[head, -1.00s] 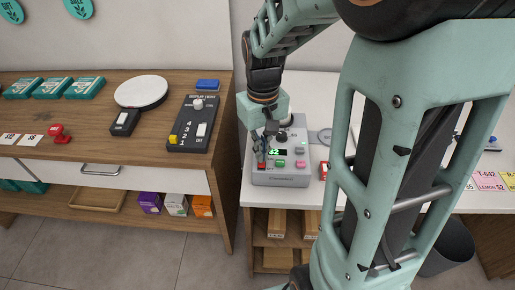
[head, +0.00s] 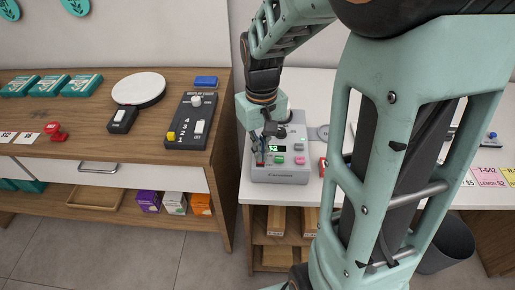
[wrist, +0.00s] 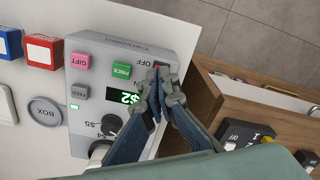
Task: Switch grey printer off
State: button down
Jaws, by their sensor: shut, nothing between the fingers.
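The grey printer (head: 294,176) stands on the white counter, with a lit display reading $2 (head: 273,149), green and pink buttons and dials. In the wrist view the printer (wrist: 158,36) shows upside down, with a small lit green light (wrist: 74,107). The word OFF (wrist: 147,62) is printed near its edge, beside a red switch (wrist: 161,64) partly hidden by my fingers. My gripper (head: 261,160) is shut and empty, its tips at the switch; it also shows in the wrist view (wrist: 166,76). Whether the tips touch the switch, I cannot tell.
A red box (wrist: 43,49) and a blue box (wrist: 8,42) stand close to the printer. A wooden counter (head: 80,122) with a dark control box (head: 190,127) is to the left, across a narrow gap. My arm hides much of the white counter.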

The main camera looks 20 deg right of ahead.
jog(key=shift+f, duration=0.3)
jog(key=shift+r+p, duration=2.7)
jog(key=shift+r, duration=0.85)
